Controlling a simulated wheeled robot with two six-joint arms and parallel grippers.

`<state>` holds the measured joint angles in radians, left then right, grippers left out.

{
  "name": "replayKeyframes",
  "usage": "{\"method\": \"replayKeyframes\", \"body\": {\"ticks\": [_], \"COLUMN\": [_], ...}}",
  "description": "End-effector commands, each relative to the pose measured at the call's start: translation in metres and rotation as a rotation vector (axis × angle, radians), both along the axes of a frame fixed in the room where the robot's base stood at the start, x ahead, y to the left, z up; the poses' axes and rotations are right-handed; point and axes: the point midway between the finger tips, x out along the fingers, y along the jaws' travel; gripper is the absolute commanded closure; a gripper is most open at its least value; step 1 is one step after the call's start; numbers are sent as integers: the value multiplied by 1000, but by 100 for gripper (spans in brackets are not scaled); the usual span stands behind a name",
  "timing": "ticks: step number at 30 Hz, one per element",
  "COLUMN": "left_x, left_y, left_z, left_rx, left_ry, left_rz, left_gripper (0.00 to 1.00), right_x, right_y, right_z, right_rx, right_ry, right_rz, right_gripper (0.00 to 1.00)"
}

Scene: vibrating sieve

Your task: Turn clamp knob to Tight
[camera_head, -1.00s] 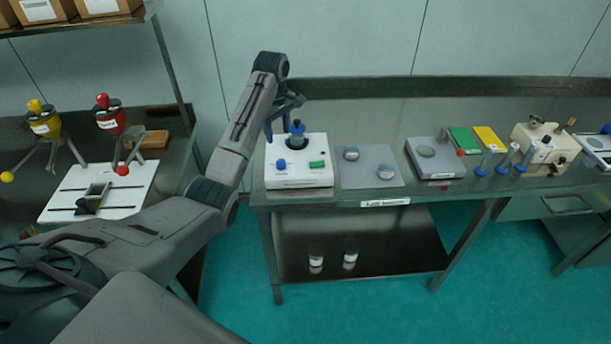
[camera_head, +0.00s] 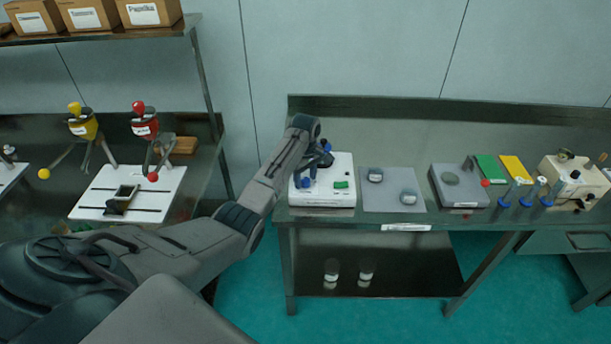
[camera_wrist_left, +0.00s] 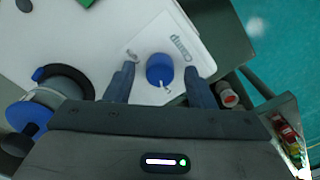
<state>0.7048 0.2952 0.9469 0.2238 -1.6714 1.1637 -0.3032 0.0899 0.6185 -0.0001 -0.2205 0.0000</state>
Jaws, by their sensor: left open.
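The white vibrating sieve base (camera_head: 340,196) stands on the left end of the steel table. Its blue clamp knob (camera_head: 304,183) is at the front left corner. In the left wrist view the blue knob (camera_wrist_left: 158,72) sits beside the printed word Clamp, with a small white mark at its edge. My left gripper (camera_wrist_left: 159,68) is open, with one finger on each side of the knob; whether they touch it cannot be told. In the head view the left gripper (camera_head: 315,168) is over the left part of the base. My right gripper is not in view.
A green button (camera_head: 341,185) is on the base, right of the knob. A dark round part with blue pieces (camera_wrist_left: 50,95) is close to the left finger. A grey plate (camera_head: 382,203) with two round pieces lies to the right. Two jars (camera_head: 331,270) stand on the lower shelf.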

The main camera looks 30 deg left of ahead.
Motion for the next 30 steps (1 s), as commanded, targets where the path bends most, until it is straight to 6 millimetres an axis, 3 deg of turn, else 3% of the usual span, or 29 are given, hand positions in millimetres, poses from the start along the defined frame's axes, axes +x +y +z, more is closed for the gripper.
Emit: {"method": "replayKeyframes", "body": {"ticks": [4,11,20,30], "left_x": [0,0,0,0], "left_y": [0,0,0,0], "left_z": [0,0,1,2], "left_rx": [0,0,0,0], "left_ry": [0,0,0,0], "left_rz": [0,0,-26,-225], "left_gripper": [51,94,95,95], "right_x": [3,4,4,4], "right_y": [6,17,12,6], "right_z": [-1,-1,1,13], "right_rx": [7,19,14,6], "right_ry": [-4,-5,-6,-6], "right_rz": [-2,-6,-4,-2], "right_gripper": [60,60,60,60]}}
